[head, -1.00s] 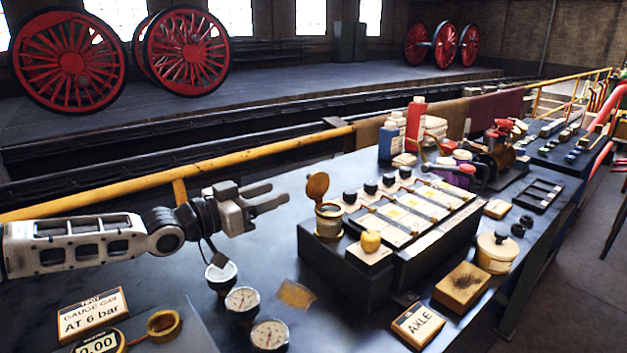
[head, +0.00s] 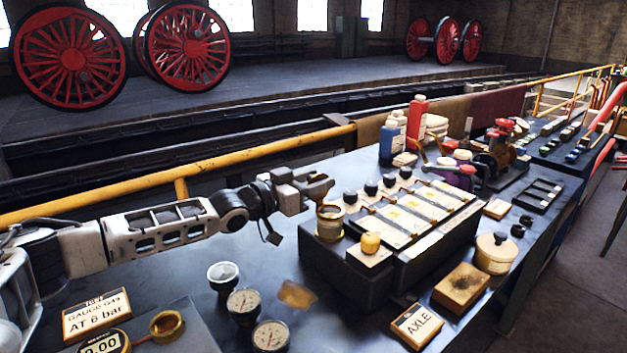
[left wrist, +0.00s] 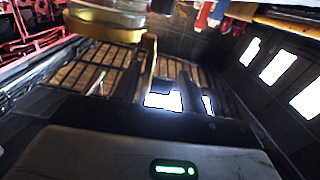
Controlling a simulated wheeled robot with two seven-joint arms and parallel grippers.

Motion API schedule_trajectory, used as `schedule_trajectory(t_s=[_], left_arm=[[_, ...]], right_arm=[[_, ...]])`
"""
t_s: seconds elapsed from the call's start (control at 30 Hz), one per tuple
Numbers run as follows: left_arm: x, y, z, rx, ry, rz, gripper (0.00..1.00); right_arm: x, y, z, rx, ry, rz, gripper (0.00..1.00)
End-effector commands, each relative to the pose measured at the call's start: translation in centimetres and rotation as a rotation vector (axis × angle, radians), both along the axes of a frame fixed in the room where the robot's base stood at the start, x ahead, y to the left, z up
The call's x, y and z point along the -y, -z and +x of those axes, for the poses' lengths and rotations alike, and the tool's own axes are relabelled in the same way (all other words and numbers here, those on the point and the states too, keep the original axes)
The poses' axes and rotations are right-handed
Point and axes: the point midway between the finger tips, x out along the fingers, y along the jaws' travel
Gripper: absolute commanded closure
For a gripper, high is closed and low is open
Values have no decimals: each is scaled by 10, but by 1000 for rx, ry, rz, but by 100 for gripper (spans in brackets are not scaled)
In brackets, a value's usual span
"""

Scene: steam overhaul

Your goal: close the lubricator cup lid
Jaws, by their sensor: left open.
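The brass lubricator cup (head: 329,225) stands at the near left corner of the dark lubricator box. My left gripper (head: 322,186) is open, with its fingers at the lid's place just above the cup. The fingers cover most of the lid, so I cannot tell its exact angle or whether they touch it. In the left wrist view the cup (left wrist: 105,24) shows large at the top left. A thin brass upright piece (left wrist: 150,65), probably the lid seen edge-on, stands beside it. My right gripper is not in view.
Black knobs and a yellow knob (head: 371,242) stand close to the cup on the box. Gauges (head: 243,302) and a brown patch (head: 296,294) lie on the bench at the front. A yellow rail (head: 250,147) runs behind my left arm.

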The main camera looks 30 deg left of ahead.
Motion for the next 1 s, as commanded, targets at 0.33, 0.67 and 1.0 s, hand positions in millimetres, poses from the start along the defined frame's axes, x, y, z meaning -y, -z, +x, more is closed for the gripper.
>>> schedule_trajectory(t_s=[0.33,0.67,1.0], left_arm=[[0,0,0,0,0,0,94],[0,0,0,2,0,5,94],[1,0,-1,9,0,23,94]], right_arm=[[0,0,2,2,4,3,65],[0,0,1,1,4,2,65],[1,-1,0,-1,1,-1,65]])
